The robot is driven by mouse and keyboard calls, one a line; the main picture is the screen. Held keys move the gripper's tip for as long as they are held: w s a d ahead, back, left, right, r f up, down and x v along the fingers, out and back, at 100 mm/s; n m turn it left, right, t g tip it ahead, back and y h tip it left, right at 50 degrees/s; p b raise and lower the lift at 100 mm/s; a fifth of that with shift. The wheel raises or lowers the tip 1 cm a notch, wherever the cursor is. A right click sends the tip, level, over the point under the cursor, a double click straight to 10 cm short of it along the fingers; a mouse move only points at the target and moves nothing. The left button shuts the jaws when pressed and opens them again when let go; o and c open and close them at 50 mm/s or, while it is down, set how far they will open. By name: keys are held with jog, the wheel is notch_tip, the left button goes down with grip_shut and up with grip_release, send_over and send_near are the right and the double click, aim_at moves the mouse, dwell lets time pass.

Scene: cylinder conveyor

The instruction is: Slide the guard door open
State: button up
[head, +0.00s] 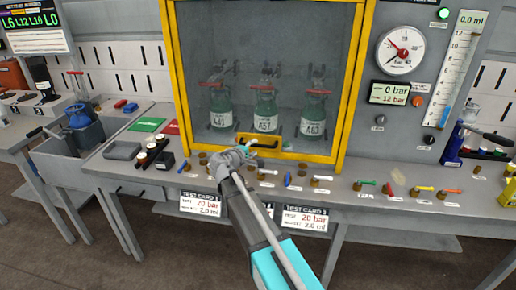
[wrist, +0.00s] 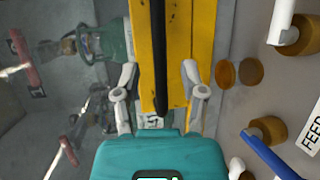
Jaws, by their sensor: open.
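The guard door (head: 290,40) is a clear panel in a yellow frame and appears down over the cabinet opening. Its yellow handle (head: 258,141) sits at the bottom middle. In the wrist view a yellow bar with a black strip (wrist: 162,50) runs down between my fingers. My gripper (head: 247,151) is at the bottom of the door, beside the handle. In the wrist view my gripper (wrist: 158,88) is open, with one finger on each side of the yellow bar. Whether the fingers touch it I cannot tell.
Behind the panel stand three green cylinders, A41 (head: 221,110), A57 (head: 265,110) and A63 (head: 313,115). Small fittings and coloured valve handles line the grey bench (head: 345,195) in front. A gauge (head: 400,49) is on the right panel.

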aim_at(257, 146)
jog(key=shift+x, duration=1.8)
grip_shut()
